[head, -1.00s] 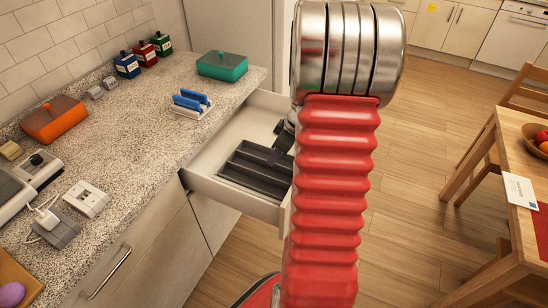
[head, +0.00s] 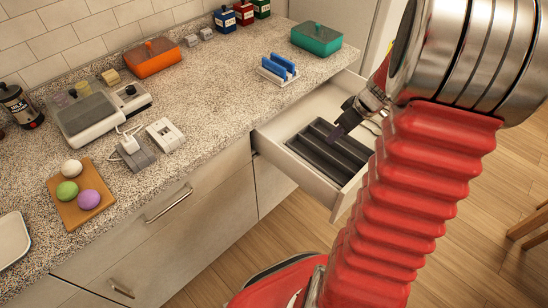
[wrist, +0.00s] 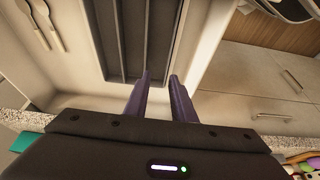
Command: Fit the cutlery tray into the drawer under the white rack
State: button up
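The dark grey cutlery tray (head: 322,157), with long compartments, lies inside the open white drawer (head: 296,172) and shows in the wrist view (wrist: 130,60). The drawer is under the counter, below the white rack (head: 276,77) with blue upright pieces. My gripper (head: 338,133) is over the tray's right part in the head view. In the wrist view my gripper's (wrist: 160,76) two dark fingers are apart with a gap between the tips, at the tray's near end by its corner. Nothing is clearly held. Whether the fingers touch the tray, and whether it lies fully flat, I cannot tell.
A wooden spoon and fork (wrist: 38,22) lie in the drawer beside the tray.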

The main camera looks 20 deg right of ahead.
jog(key=s+a+r+m+h, duration=0.1)
jog(key=s+a+r, duration=0.2)
jog(key=a+r, duration=0.6)
jog(key=s+a+r+m, duration=0.1)
jog(key=s+a+r, duration=0.3)
jog(key=a, duration=0.9)
jog(key=s+a+r+m+t, duration=0.1)
jog(key=s+a+r, duration=0.3)
jog(key=s+a, duration=0.2)
jog(key=shift+m+h, duration=0.3)
jog(key=shift+m, duration=0.1)
